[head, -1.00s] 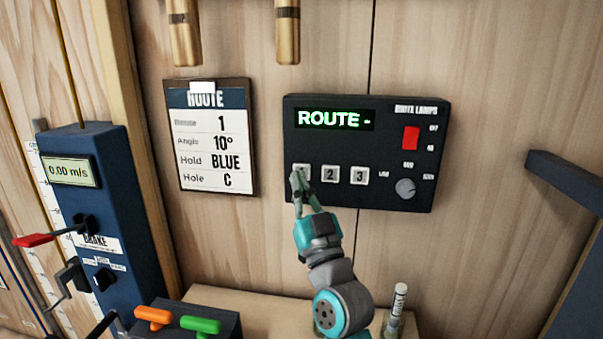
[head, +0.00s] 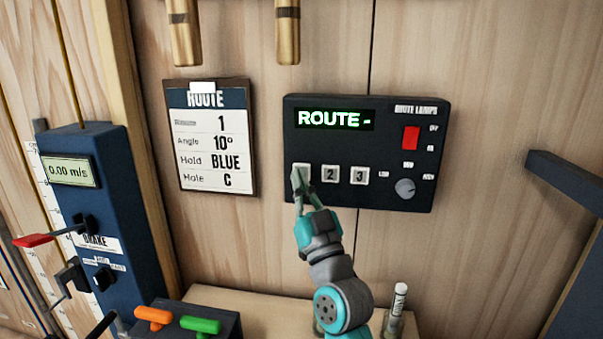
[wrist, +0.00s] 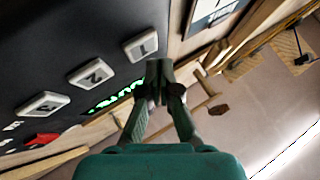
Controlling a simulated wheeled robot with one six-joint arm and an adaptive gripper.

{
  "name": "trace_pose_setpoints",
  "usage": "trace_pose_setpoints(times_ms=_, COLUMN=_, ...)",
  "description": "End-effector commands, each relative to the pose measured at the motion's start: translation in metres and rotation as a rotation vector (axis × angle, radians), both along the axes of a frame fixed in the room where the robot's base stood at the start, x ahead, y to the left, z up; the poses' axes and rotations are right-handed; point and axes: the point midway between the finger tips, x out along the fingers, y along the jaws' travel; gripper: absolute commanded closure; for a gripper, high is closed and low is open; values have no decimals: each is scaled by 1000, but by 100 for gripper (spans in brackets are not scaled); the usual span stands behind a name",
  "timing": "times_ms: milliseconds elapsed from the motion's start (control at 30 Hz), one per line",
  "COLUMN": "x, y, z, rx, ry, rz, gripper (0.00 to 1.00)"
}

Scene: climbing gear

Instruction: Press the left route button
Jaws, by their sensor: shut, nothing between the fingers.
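The black route panel (head: 328,190) hangs on the wooden wall, with a green display reading "ROUTE -" (head: 335,119). Below the display is a row of white buttons: the left one (head: 302,169), button 2 (head: 330,174) and button 3 (head: 359,176). My gripper (head: 296,172) is shut and empty, its tips in front of the left button and partly covering it in the head view. In the wrist view the fingertips (wrist: 159,66) are beside button 1 (wrist: 142,44). I cannot tell whether they touch it.
A red switch (head: 411,139) and a grey knob (head: 405,188) sit on the panel's right. A route card (head: 211,140) hangs to its left. A blue brake unit (head: 100,190) stands far left. Orange (head: 154,315) and green (head: 201,325) handles are below.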

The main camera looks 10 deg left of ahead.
Motion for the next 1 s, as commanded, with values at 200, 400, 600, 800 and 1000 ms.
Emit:
trace_pose_setpoints(times_ms=200, x=0, y=0, z=0, rx=0, ry=0, rz=0, gripper=100)
trace_pose_setpoints(times_ms=400, x=0, y=0, z=0, rx=0, ry=0, rz=0, gripper=100)
trace_pose_setpoints(times_ms=600, x=1, y=0, z=0, rx=0, ry=0, rz=0, gripper=100)
trace_pose_setpoints(times_ms=800, x=7, y=0, z=0, rx=0, ry=0, rz=0, gripper=100)
trace_pose_setpoints(times_ms=1000, x=8, y=0, z=0, rx=0, ry=0, rz=0, gripper=100)
